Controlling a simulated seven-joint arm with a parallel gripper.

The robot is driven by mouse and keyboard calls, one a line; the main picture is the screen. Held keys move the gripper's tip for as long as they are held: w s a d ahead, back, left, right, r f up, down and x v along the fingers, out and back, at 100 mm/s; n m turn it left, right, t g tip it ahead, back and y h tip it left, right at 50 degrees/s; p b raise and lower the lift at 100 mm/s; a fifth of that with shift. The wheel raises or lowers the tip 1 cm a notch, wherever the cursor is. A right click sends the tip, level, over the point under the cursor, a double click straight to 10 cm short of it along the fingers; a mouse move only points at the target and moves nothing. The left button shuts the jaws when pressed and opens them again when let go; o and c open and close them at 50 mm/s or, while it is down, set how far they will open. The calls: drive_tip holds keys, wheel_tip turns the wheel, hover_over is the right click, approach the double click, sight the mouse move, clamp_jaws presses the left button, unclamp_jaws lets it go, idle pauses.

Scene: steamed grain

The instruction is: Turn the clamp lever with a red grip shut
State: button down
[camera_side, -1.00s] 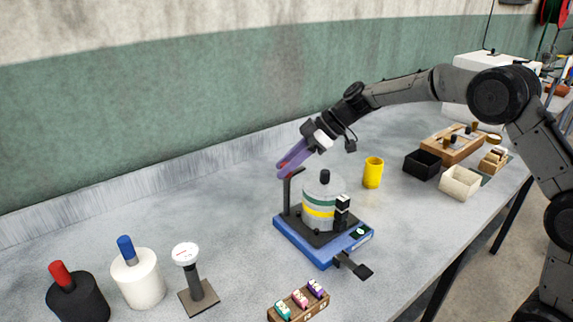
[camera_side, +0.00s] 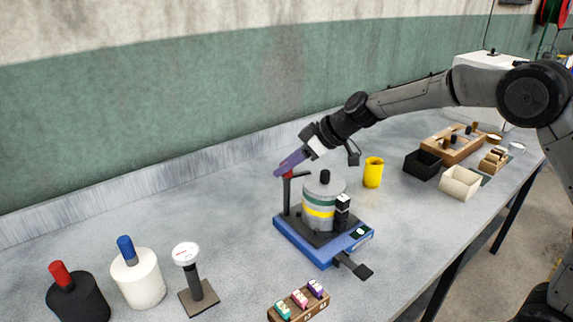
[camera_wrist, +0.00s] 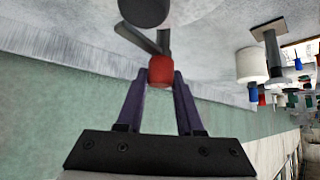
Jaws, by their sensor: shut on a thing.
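The clamp lever's red grip (camera_side: 288,175) shows just under my gripper's fingertips in the side view. In the wrist view the red grip (camera_wrist: 160,70) sits between the purple fingers. My gripper (camera_side: 281,171) is shut on it, tilted down from the upper right. A dark lever arm (camera_wrist: 140,38) runs from near the grip in the wrist view. A dark post (camera_side: 286,197) stands below the grip at the back left of the blue base (camera_side: 300,249). A grey drum (camera_side: 318,200) with green and yellow bands stands on the base. The fingers partly hide the grip.
A yellow cup (camera_side: 373,173) stands right of the drum. A black bin (camera_side: 422,165) and a cream bin (camera_side: 460,183) are farther right. A gauge stand (camera_side: 192,278), a white jar (camera_side: 138,279) and a black jar (camera_side: 78,299) stand front left. The wall (camera_side: 150,110) runs behind.

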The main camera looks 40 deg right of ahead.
drive_tip(key=c, duration=0.5)
unclamp_jaws()
drive_tip(key=shift+c, duration=0.2)
drive_tip(key=v, duration=1.3)
drive_tip(key=shift+s+d+r, duration=0.2)
drive_tip(key=shift+s+r, duration=0.05)
